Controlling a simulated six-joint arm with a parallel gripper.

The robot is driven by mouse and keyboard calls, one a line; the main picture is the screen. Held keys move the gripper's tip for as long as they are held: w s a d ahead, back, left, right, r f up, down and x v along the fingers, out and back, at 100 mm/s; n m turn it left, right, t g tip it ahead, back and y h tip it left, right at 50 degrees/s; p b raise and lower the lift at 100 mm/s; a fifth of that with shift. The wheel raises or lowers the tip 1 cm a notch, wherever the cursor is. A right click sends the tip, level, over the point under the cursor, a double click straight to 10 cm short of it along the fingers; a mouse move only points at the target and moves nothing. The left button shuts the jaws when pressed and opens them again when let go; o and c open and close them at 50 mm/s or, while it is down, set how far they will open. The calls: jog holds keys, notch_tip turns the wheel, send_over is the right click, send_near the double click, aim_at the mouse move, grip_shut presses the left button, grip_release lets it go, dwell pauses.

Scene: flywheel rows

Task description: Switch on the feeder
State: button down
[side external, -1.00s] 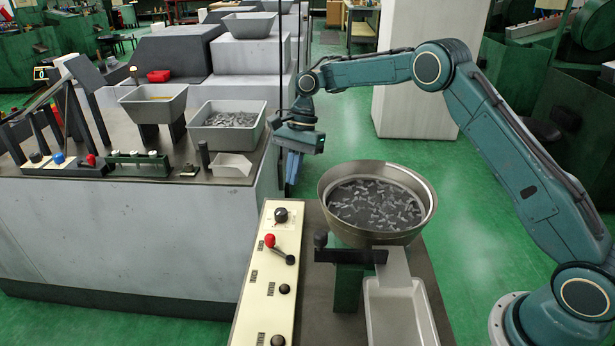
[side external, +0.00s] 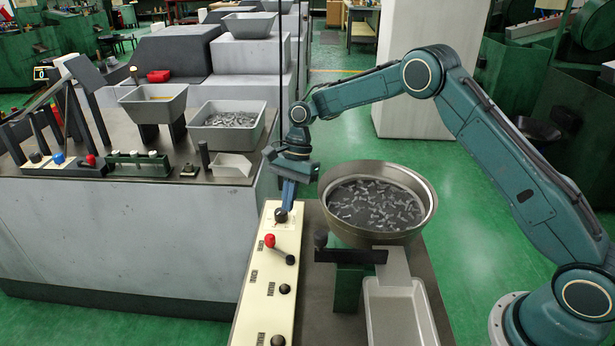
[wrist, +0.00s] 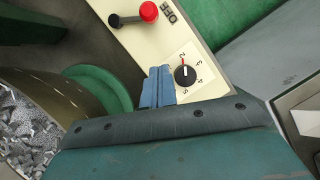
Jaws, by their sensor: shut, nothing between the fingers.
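The feeder is a round metal bowl (side external: 422,213) with many small grey parts in it; its rim also shows in the wrist view (wrist: 68,112). Left of it is a cream control panel (side external: 256,262) with a red-knobbed lever (side external: 270,241) and several black knobs. The lever shows in the wrist view (wrist: 149,12) with its red ball. A black dial (wrist: 185,75) with numbers around it sits on the panel's end. My gripper (side external: 284,207) is shut and empty, its blue fingers (wrist: 158,82) pointing down close beside the dial. I cannot tell whether they touch it.
A pale tray (side external: 390,318) and a dark bar (side external: 350,256) stand in front of the bowl. A grey bench (side external: 130,240) with bins and levers is at the left, across a gap of green floor.

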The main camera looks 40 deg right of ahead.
aim_at(267, 235)
jog(key=x, duration=0.3)
jog(key=shift+s+a+f, duration=0.15)
jog(key=shift+a, duration=0.3)
jog(key=shift+s+a+f, duration=0.1)
jog(key=shift+s+a, duration=0.05)
jog(key=shift+a, duration=0.35)
jog(key=shift+s+a, duration=0.2)
jog(key=shift+a, duration=0.3)
jog(key=shift+s+a, duration=0.15)
jog(key=shift+a, duration=0.35)
jog(key=shift+w+a+n, duration=0.1)
jog(key=shift+a+n, duration=0.4)
jog(key=shift+n, duration=0.2)
jog(key=shift+w+a+f+n+g+h, duration=0.1)
jog(key=shift+a+n+g+h, duration=0.2)
jog(key=shift+a+n+g, duration=0.6)
jog(key=a+n, duration=0.1)
jog(key=n, duration=0.1)
jog(key=a+n+h, duration=0.1)
jog(key=n, duration=0.1)
jog(key=shift+s, duration=0.2)
jog(key=n, duration=0.1)
jog(key=s+a+n+h, duration=0.1)
jog(key=n, duration=0.1)
jog(key=a+n, duration=0.1)
jog(key=shift+s+a+g, duration=0.25)
jog(key=shift+g, duration=0.15)
jog(key=shift+s+a, duration=0.6)
jog(key=shift+s, duration=0.05)
